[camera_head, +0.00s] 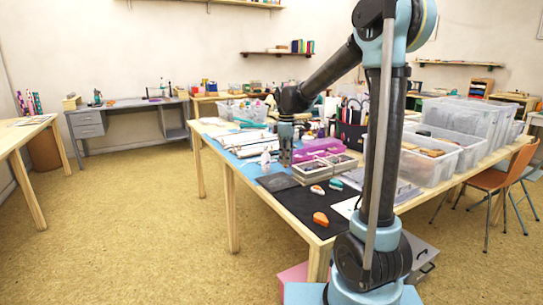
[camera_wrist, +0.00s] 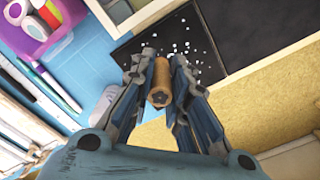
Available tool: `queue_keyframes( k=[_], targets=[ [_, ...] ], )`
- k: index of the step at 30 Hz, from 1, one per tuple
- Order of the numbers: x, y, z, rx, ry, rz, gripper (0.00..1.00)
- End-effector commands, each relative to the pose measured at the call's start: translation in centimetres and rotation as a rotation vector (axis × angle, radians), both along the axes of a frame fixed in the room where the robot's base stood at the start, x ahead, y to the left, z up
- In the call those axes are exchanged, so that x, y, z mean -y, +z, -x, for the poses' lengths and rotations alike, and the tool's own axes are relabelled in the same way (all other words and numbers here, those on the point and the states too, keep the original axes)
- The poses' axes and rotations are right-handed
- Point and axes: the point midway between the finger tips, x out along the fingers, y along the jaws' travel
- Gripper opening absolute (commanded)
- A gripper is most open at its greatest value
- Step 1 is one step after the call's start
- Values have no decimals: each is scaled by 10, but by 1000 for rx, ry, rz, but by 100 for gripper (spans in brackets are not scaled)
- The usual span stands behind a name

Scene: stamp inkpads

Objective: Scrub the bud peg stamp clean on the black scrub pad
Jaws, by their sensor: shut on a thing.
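My gripper (camera_wrist: 161,75) is shut on the bud peg stamp (camera_wrist: 161,95), a short brown wooden cylinder with a dark bud-like mark on its visible end. The black scrub pad (camera_wrist: 192,42), dark and dotted with white specks, lies below and beyond the fingertips in the wrist view. I cannot tell whether the stamp touches it. In the head view my gripper (camera_head: 285,160) hangs low over the near left part of the table, above the dark pad (camera_head: 277,183). The stamp is too small to make out there.
Grey trays (camera_head: 312,172) and a purple holder (camera_head: 322,148) stand close by. A black mat (camera_head: 292,205) bears an orange piece (camera_head: 320,218). Clear bins (camera_head: 425,165) fill the right side. The table edge is near the pad.

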Motion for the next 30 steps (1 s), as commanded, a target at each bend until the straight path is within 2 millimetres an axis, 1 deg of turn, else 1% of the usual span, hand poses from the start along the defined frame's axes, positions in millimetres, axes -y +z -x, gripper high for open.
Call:
queue_keyframes(
  k=[6, 10, 30],
  targets=[
    [0, 18, 0, 0, 0, 0, 0],
    [0, 25, 0, 0, 0, 0, 0],
    [1, 27, 0, 0, -2, 0, 0]
  ],
)
